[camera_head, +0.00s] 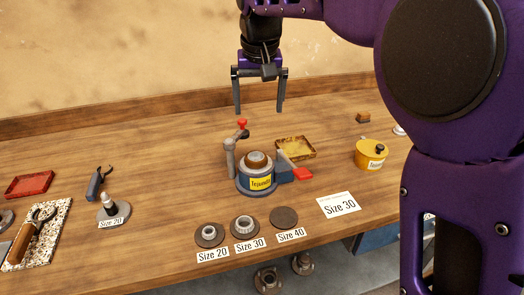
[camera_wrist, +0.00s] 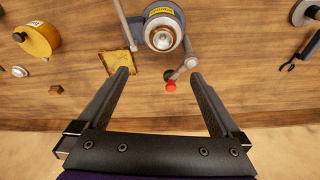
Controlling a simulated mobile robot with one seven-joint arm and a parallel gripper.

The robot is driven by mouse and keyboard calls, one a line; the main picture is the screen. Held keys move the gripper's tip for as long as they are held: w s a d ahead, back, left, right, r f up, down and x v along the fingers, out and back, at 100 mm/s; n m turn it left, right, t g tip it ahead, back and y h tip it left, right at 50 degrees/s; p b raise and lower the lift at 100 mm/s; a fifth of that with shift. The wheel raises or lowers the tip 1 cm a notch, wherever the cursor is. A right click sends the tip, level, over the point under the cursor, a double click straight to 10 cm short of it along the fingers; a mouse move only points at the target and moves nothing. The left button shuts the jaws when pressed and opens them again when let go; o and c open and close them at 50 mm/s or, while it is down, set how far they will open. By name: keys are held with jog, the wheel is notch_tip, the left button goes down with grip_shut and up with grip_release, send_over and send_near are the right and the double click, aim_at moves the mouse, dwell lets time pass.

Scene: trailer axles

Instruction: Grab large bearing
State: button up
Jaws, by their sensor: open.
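My gripper (camera_head: 259,112) is open and empty, pointing down above the back of the bench, behind the bearing greaser (camera_head: 256,182). The greaser is a round grey device with a yellow label and a red-knobbed lever; a brownish ring-shaped part (camera_head: 257,161) sits on its top, and I cannot tell if this is the large bearing. In the wrist view the greaser (camera_wrist: 163,27) is at the top, beyond my open fingers (camera_wrist: 160,73). On the front edge, ring-shaped bearings sit on the Size 20 disc (camera_head: 209,235) and Size 30 disc (camera_head: 244,227). The Size 40 disc (camera_head: 284,217) looks bare.
A yellow tray (camera_head: 296,148) and yellow pot (camera_head: 371,155) stand right of the greaser. A Size 30 card (camera_head: 339,205) lies at front right. At left are a red tray (camera_head: 29,184), a Size 20 stand (camera_head: 113,212) and a speckled mat (camera_head: 57,222) with tools.

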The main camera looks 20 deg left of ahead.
jog(key=b, duration=0.2)
send_over(256, 156)
jog(key=f, duration=0.7)
jog(key=s+f, duration=0.1)
jog(key=f, duration=0.3)
jog(key=shift+d, duration=0.4)
jog(key=x, duration=0.5)
jog(key=shift+s+a+f+b, duration=0.15)
jog(key=shift+s+b, duration=0.2)
jog(key=shift+s, duration=0.05)
grip_shut()
